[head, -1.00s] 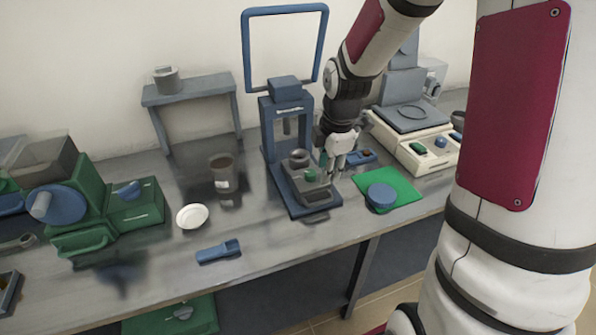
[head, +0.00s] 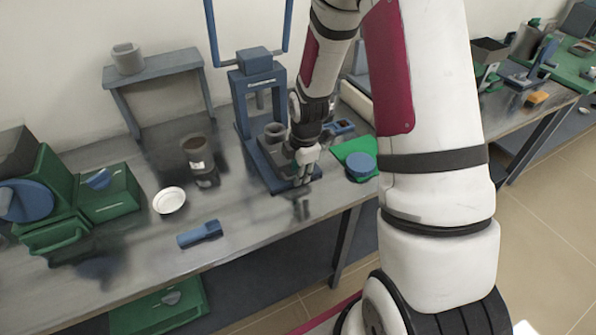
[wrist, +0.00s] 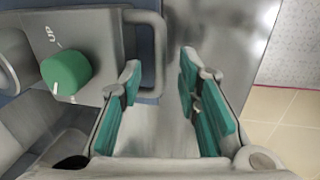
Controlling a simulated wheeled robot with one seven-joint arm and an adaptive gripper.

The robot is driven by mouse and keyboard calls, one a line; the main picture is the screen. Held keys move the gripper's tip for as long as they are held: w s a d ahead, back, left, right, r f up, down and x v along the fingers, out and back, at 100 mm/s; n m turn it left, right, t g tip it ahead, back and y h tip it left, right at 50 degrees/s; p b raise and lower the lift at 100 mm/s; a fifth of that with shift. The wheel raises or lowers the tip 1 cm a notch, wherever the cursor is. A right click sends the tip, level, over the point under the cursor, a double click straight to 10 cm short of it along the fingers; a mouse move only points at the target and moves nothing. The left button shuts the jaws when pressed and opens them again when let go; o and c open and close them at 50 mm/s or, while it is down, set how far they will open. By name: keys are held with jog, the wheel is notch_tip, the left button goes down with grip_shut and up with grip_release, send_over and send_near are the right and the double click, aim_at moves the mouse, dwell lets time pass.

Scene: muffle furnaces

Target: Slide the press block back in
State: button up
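The press (head: 243,104) is a blue upright frame with a tall loop handle on the bench. Its grey press block (head: 274,158) sits low at the front, carrying a grey cup (head: 274,134). In the wrist view the block (wrist: 88,22) is at upper left with a green knob (wrist: 66,71) and a grey loop handle (wrist: 160,50) on its side. My gripper (head: 303,181) is at the block's front edge, pointing down. In the wrist view my gripper (wrist: 160,85) has its teal fingers apart, with the handle's near end showing between them; I cannot tell whether they touch it.
A green mat (head: 345,147) with a blue round lid (head: 360,167) lies right of the press. A dark cup (head: 197,153), white dish (head: 169,200) and blue scoop (head: 199,234) are to the left. Bare bench lies before the press.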

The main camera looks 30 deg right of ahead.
aim_at(280, 145)
jog(key=shift+w+f, duration=0.1)
jog(key=shift+f, duration=0.15)
grip_shut()
jog(key=shift+w, duration=0.35)
jog(key=w+b, duration=0.1)
jog(key=w, duration=0.2)
jog(key=w+b, duration=0.1)
jog(key=w, duration=0.3)
jog(key=w+b, duration=0.2)
jog(key=w, duration=0.2)
jog(key=shift+d+f, duration=0.1)
jog(key=shift+d, duration=0.15)
jog(key=shift+w, duration=0.1)
